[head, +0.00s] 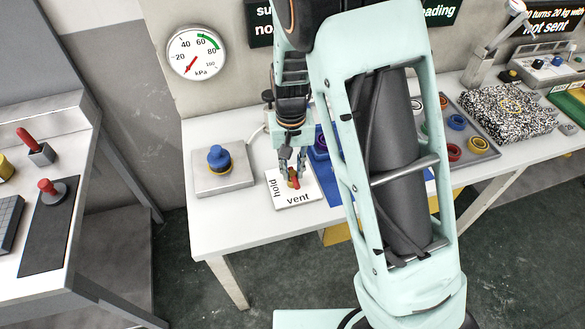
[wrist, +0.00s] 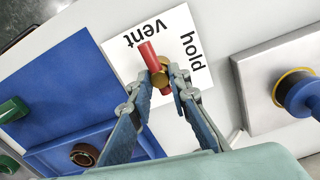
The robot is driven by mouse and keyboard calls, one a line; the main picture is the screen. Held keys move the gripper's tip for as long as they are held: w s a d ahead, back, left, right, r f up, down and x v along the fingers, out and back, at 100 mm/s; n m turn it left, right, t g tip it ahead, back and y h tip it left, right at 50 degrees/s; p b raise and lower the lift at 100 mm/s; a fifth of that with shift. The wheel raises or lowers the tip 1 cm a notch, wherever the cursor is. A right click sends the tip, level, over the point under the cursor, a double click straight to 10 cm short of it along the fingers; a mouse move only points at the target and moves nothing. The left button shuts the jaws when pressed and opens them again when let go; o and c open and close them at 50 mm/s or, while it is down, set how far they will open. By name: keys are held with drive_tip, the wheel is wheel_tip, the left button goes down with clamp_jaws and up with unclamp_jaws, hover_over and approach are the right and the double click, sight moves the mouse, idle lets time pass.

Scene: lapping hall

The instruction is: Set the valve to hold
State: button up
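The valve has a red lever (wrist: 147,53) on a round brass hub (wrist: 160,79). It sits on a white plate (head: 281,201) marked "hold" on one side and "vent" on the adjoining side. In the wrist view the lever's long end points towards "vent". My gripper (wrist: 158,78) is down at the valve, its fingers apart on either side of the hub and the lever's near end. I cannot tell whether either finger touches. In the head view the gripper partly hides the valve (head: 296,184).
A blue knob (head: 218,158) on a grey box stands left of the plate. A wall gauge (head: 196,53) has its red needle at the low end, below the green band. A blue tray (wrist: 60,150) lies on the plate's other side. Colored rings (head: 456,122) lie farther right.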

clamp_jaws()
drive_tip(key=m+p, duration=0.1)
drive_tip(key=m, duration=0.2)
drive_tip(key=shift+r+m, duration=0.1)
drive_tip(key=shift+m, duration=0.3)
drive_tip(key=m+p, duration=0.2)
drive_tip(key=m, duration=0.3)
drive_tip(key=shift+m, duration=0.3)
drive_tip(key=m+p, duration=0.2)
drive_tip(key=m, duration=0.2)
drive_tip(key=shift+p, duration=0.3)
drive_tip(key=shift+m+p, duration=0.9)
drive_tip(key=shift+m, duration=1.4)
drive_tip(key=o, duration=0.8)
unclamp_jaws()
